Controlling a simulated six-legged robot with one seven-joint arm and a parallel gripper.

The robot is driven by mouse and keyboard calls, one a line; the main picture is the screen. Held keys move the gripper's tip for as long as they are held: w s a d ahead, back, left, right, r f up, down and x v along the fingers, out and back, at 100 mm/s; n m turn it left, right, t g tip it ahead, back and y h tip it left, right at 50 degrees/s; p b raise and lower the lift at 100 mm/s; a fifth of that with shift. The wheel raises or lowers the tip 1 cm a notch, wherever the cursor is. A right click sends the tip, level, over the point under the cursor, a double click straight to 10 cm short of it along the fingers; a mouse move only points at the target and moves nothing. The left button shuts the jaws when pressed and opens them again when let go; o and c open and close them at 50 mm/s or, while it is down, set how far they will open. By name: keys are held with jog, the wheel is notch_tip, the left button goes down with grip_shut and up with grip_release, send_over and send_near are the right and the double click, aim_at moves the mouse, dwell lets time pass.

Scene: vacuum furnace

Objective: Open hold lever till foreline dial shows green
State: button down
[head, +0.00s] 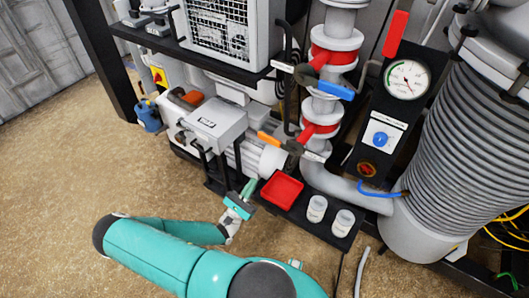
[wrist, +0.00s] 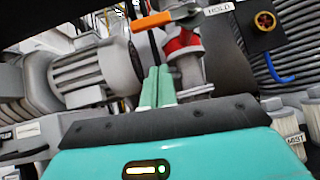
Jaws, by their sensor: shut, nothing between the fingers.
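The hold lever (head: 268,138) is an orange handle on the lower valve of the pipe column, pointing left. In the wrist view the orange hold lever (wrist: 152,22) is at the top, beside a tag reading HOLD (wrist: 218,8). The round white foreline dial (head: 407,79) is on the dark panel at right; its needle reading is too small to tell. My gripper (head: 249,184) is below and left of the lever, apart from it. In the wrist view its green fingers (wrist: 158,74) are together and empty, below the lever.
A blue lever (head: 335,91) and a red handle (head: 395,33) are higher up. A red tray (head: 281,190) and two white pots (head: 317,208) (head: 343,223) stand right of my gripper. A ribbed motor (wrist: 90,75) is left of my fingers. Open floor is at left.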

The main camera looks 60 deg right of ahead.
aim_at(277, 143)
jog(key=n+t, duration=0.1)
jog(key=n+t+h, duration=0.1)
jog(key=f+n+t, duration=0.1)
jog(key=shift+s+d+t, duration=0.15)
jog(key=shift+d+t, duration=0.15)
jog(key=shift+d, duration=0.05)
jog(key=s+d+r, duration=0.1)
jog(key=d+r, duration=0.6)
jog(key=r, duration=0.4)
